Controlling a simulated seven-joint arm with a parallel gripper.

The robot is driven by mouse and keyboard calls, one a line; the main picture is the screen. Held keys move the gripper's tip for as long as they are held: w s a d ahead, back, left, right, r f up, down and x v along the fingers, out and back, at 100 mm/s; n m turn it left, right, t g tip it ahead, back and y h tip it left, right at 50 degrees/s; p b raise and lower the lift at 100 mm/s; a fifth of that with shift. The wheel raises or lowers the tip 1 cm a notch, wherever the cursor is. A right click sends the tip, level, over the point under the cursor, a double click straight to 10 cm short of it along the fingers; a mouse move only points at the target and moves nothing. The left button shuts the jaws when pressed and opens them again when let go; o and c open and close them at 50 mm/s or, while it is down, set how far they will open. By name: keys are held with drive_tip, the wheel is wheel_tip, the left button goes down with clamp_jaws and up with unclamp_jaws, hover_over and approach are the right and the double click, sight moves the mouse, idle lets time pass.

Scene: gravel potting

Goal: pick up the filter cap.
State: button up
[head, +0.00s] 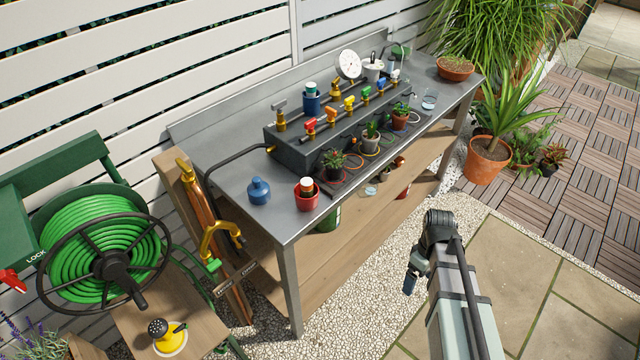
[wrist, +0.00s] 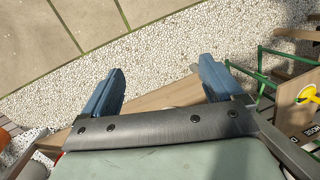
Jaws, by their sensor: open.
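I cannot tell for sure which object is the filter cap. A blue rounded piece with a narrower top (head: 259,191) stands upright near the front left of the grey metal bench (head: 225,187). A dark blue cylinder with a teal and white top (head: 311,101) stands behind, by the manifold. My gripper (head: 410,283) is off the bench's front, low over the paving. In the wrist view my gripper (wrist: 160,85) is open, its two blue fingers wide apart with nothing between them.
A dark manifold block (head: 300,153) with coloured valves and a gauge fills the bench's middle. Small potted plants (head: 333,162) line its front. A green hose reel (head: 105,255) stands left, with a yellow-handled tool (head: 220,240) near the bench leg. Paving in front is open.

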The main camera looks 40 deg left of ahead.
drive_tip(key=s+a+r+n+t, duration=0.1)
drive_tip(key=a+r+n, duration=0.3)
drive_tip(key=a+r, duration=0.7)
wheel_tip(320, 180, up, 22)
drive_tip(key=n+t+y, duration=0.1)
drive_tip(key=n, duration=0.6)
hover_over(256, 179)
drive_tip(key=f, duration=0.7)
drive_tip(key=shift+s+d+f, duration=0.15)
drive_tip(key=shift+d+f, duration=0.05)
drive_tip(key=shift+d, duration=0.05)
drive_tip(key=shift+a+f, duration=0.15)
drive_tip(key=shift+f, duration=1.35)
drive_tip(key=shift+a+f, duration=0.1)
drive_tip(key=shift+f, duration=1.4)
drive_tip(key=c, duration=1.1)
